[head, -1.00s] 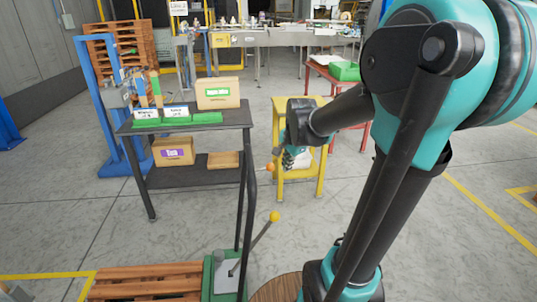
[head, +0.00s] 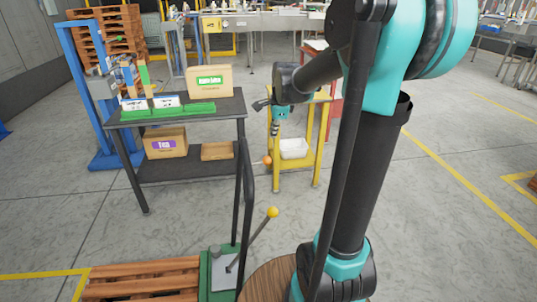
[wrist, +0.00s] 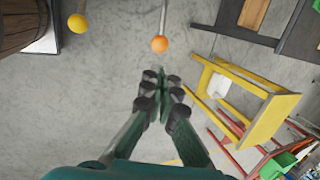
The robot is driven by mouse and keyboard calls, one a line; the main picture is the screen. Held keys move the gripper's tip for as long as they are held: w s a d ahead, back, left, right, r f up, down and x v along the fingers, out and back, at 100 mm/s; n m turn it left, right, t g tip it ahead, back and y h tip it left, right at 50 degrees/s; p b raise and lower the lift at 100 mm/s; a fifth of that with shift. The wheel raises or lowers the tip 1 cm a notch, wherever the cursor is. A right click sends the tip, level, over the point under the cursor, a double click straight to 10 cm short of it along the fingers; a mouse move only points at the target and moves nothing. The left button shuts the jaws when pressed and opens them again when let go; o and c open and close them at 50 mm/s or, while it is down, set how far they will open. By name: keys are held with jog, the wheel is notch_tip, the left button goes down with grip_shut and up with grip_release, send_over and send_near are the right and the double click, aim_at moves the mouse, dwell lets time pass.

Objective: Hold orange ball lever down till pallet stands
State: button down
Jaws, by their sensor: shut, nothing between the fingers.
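The orange ball (head: 267,160) shows beside the yellow stand, just below my gripper (head: 275,130) in the head view. In the wrist view the orange ball (wrist: 159,43) tops a thin grey rod and lies ahead of my gripper's fingertips (wrist: 160,76), with a gap between. My gripper is shut and empty. A second lever with a yellow ball (head: 272,212) rises from a green and grey base (head: 222,270); its ball also shows in the wrist view (wrist: 77,22). A wooden pallet (head: 145,278) lies flat beside that base.
A black two-shelf cart (head: 190,180) with cartons and green trays stands left of my gripper. A yellow stand (head: 318,150) holds a white bin (head: 293,148). Stacked pallets (head: 100,40) and a blue frame (head: 80,70) stand behind. Grey floor is open at right.

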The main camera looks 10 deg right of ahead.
aim_at(268, 158)
jog(key=x, duration=1.3)
